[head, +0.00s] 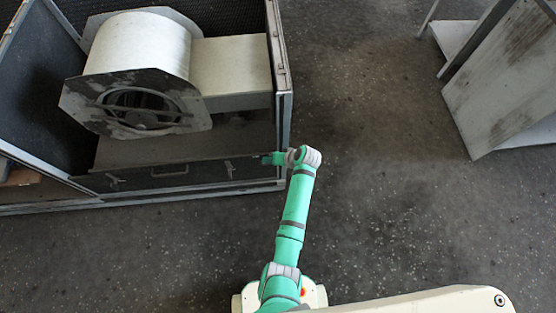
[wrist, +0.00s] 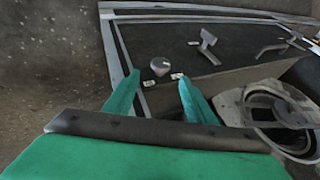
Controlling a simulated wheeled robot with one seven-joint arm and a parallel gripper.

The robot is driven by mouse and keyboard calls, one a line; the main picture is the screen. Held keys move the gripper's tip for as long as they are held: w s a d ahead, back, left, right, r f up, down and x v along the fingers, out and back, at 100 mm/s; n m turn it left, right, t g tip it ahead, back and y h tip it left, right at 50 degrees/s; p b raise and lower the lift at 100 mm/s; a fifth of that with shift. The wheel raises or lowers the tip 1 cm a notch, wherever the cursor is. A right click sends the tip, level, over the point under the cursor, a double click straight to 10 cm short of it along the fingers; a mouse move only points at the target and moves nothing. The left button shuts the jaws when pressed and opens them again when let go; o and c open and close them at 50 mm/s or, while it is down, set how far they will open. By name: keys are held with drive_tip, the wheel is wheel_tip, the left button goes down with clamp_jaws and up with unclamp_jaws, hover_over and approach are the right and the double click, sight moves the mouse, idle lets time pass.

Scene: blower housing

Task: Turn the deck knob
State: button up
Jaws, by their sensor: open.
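The deck knob (wrist: 160,66) is a small round grey knob on the dark panel of the housing. In the wrist view it shows just beyond the fingertips, roughly between them in the picture, with small white labels beside it. My gripper (wrist: 158,80) is open, with a green finger on each side and nothing held. I cannot tell how far the fingertips are from the knob. In the head view my gripper (head: 270,158) is at the right end of the housing's front panel (head: 190,172). I cannot make out the knob there.
The blower (head: 140,45) stands inside the open housing, behind the panel. A T-shaped latch (wrist: 208,40) and a handle (wrist: 268,49) stick up along the panel beyond the knob. A tilted board (head: 505,80) stands at the right. The floor (head: 390,200) between is clear.

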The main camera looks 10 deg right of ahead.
drive_tip(key=shift+v, duration=1.6)
drive_tip(key=shift+s, duration=0.1)
